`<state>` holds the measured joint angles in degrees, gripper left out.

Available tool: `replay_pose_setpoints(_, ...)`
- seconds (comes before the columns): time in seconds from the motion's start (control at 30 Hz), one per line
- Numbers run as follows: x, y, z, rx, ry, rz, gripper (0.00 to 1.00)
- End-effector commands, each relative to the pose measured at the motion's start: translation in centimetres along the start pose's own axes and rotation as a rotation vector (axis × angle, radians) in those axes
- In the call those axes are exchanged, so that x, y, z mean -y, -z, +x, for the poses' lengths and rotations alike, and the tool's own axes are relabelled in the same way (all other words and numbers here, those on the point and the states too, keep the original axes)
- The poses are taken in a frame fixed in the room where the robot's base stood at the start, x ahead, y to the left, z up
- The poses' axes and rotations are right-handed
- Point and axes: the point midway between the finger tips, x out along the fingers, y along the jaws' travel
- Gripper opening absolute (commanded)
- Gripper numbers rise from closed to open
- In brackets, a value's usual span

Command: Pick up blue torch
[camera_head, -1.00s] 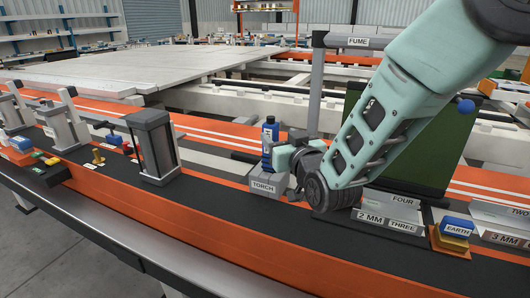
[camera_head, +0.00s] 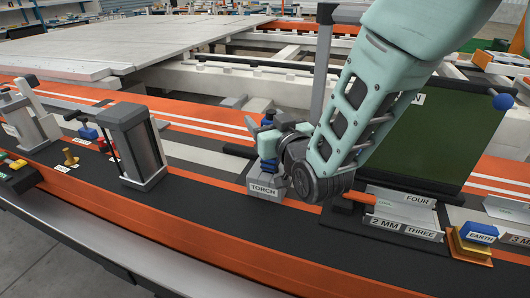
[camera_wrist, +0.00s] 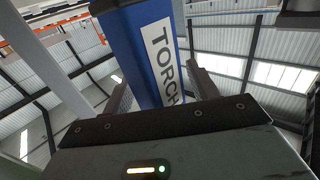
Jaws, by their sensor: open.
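The blue torch (camera_head: 270,164) stands upright in the grey holder labelled TORCH (camera_head: 265,190) on the dark front strip of the bench. Much of it is hidden behind my gripper (camera_head: 265,140) in the head view. In the wrist view the blue torch (camera_wrist: 143,58), with its white TORCH label, fills the middle. It lies between the two dark fingers of my gripper (camera_wrist: 160,88), one on each side. The fingers are open around it. I cannot tell whether either finger touches it.
A grey upright block (camera_head: 135,145) stands left of the torch. The FUME post (camera_head: 322,70) rises behind my wrist. To the right are the dark green panel (camera_head: 445,135), the labelled 2 MM plates (camera_head: 405,220) and the EARTH block (camera_head: 480,232). The strip left of the torch holder is clear.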

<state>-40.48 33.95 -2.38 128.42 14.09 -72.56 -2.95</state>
Motion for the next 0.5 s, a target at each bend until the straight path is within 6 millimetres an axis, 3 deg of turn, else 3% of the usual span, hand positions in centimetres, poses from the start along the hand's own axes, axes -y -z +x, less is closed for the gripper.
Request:
replay_pose_setpoints(0.17,-0.01,-0.03,-0.02,0.0,0.0,0.0,0.59)
replay_pose_setpoints(0.37,-0.01,-0.03,-0.01,0.0,0.0,0.0,0.1)
replay_pose_setpoints(0.5,-0.02,0.05,0.01,-0.002,-0.001,0.0,0.1)
